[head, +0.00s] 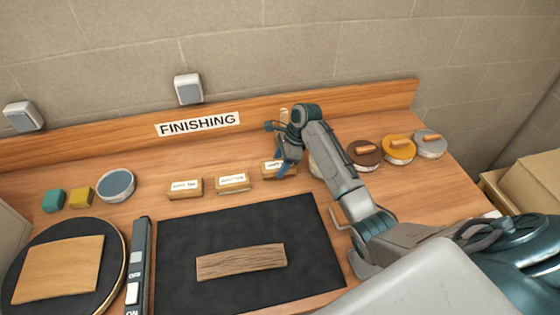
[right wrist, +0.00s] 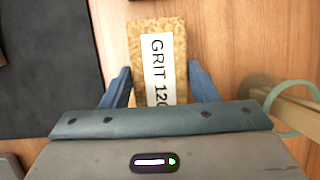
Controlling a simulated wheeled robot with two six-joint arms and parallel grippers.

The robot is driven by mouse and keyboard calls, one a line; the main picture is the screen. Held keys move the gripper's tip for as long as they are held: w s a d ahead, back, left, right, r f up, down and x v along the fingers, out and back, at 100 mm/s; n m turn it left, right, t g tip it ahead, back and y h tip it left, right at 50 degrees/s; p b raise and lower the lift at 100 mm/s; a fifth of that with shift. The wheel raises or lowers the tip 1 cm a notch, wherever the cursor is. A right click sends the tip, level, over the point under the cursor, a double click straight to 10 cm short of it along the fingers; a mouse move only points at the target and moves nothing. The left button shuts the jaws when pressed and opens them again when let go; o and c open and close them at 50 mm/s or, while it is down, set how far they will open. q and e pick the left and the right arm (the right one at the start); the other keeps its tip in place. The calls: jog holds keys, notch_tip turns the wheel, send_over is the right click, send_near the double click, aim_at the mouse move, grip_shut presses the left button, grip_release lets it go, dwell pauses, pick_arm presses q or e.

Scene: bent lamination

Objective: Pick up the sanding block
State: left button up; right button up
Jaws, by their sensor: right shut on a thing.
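Three tan sanding blocks with white labels stand in a row behind the dark mat: a left one (head: 185,188), a middle one (head: 232,182) and a right one (head: 271,169). My right gripper (head: 287,163) is at the right block and hides its right end. In the right wrist view this block (right wrist: 145,38) reads "GRIT 120", its last part hidden by the gripper body. The blue fingers of the gripper (right wrist: 161,84) lie along its two sides, shut on it. I cannot tell whether it touches the bench. My left gripper is not in view.
The black mat (head: 180,285) bears a wooden strip (head: 242,262). Round tins with wooden handles, one dark brown (head: 364,160), stand right of my arm. A blue-grey bowl (head: 116,185), two small cubes and a round turntable (head: 108,232) with a board are left.

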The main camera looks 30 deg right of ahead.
jog(key=s+r+p, duration=0.1)
jog(key=s+a+r+p, duration=0.1)
jog(key=p, duration=0.1)
jog(key=shift+s, duration=0.15)
jog(key=s+a, duration=0.1)
jog(key=s, duration=0.3)
jog(key=s+a, duration=0.2)
jog(key=s, duration=0.2)
jog(key=s+a, duration=0.2)
jog(key=s, duration=0.2)
jog(key=shift+s+a+r, duration=0.1)
jog(key=shift+a+r, duration=0.05)
jog(key=shift+r, duration=0.15)
jog(key=shift+s, duration=0.1)
jog(key=shift+o, duration=1)
jog(key=shift+a, duration=0.15)
jog(key=shift+c, duration=0.4)
